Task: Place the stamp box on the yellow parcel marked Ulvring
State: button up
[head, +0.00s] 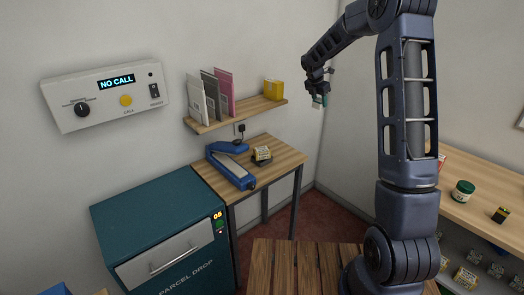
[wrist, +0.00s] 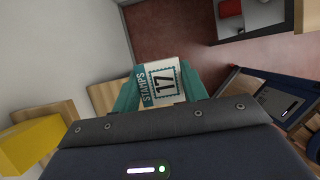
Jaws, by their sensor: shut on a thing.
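A yellow block at the lower left of the wrist view (wrist: 28,146) appears to be the same parcel.
The wall shelf (head: 238,114) also holds upright grey and pink folders (head: 217,94). Below it a table (head: 281,155) carries a blue sealer (head: 231,165) and a small patterned box (head: 262,154).

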jog(key=s+a+n, duration=0.2)
jog(key=a, duration=1)
jog(key=n+y, duration=0.2)
jog(key=n, duration=0.1)
send_over(264, 147)
jog(key=s, duration=0.2)
jog(key=shift+t, duration=0.5)
jog(key=f, duration=1.3)
jog(key=a+f, duration=0.1)
jog(key=f, duration=0.6)
jog(key=shift+f, duration=0.1)
jog(key=o, duration=1)
jog(key=v, duration=1.2)
